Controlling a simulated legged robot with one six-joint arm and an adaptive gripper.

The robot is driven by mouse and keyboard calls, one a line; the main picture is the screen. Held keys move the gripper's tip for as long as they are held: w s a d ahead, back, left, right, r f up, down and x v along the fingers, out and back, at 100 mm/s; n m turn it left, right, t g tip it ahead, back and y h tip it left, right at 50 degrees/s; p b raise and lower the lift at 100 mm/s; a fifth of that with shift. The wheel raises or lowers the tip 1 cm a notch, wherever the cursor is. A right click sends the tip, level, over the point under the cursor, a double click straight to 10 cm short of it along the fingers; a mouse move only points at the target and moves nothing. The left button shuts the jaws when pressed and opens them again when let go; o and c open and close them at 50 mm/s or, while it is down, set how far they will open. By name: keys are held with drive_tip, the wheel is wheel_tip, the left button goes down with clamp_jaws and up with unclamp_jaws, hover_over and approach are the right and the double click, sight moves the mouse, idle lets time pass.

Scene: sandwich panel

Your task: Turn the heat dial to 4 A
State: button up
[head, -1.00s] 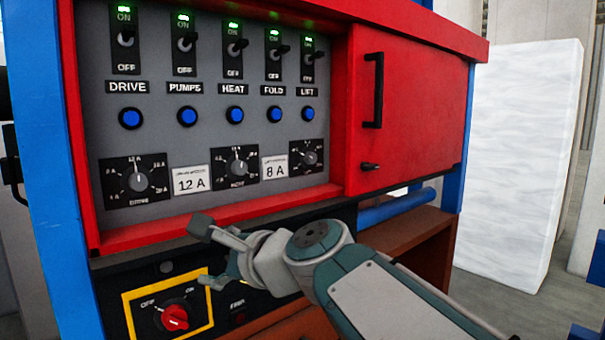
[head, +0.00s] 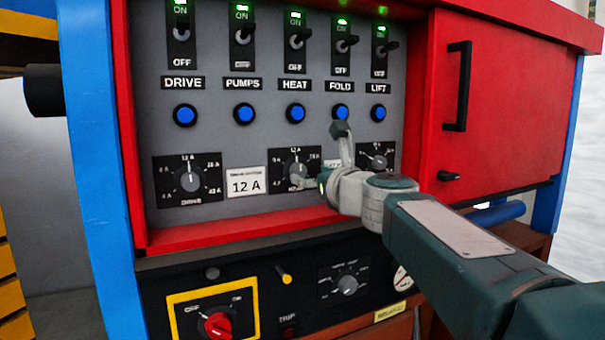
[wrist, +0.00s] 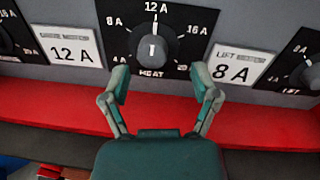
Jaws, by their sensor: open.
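In the head view the heat dial (head: 297,170) is partly hidden by my gripper (head: 322,160). My gripper also shows in the wrist view (wrist: 160,84), open and empty. Its two fingers are just below the dial in the picture, one to each side. I see no contact with the knob.
The drive dial (head: 190,182) is to the left and the lift dial (head: 376,158) to the right. Labels reading 12 A (wrist: 70,48) and 8 A (wrist: 238,68) flank the heat plate. A red ledge (wrist: 250,121) runs below. Switches and blue buttons (head: 297,112) are above.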

sight(299, 173)
drive_tip(key=shift+x, duration=0.85)
drive_tip(key=shift+w+a, duration=0.25)
drive_tip(key=shift+a, duration=0.7)
drive_tip(key=shift+d, duration=0.1)
drive_tip(key=c, duration=0.5)
drive_tip(key=shift+d, duration=0.4)
clamp_jaws()
drive_tip(key=shift+a, duration=0.1)
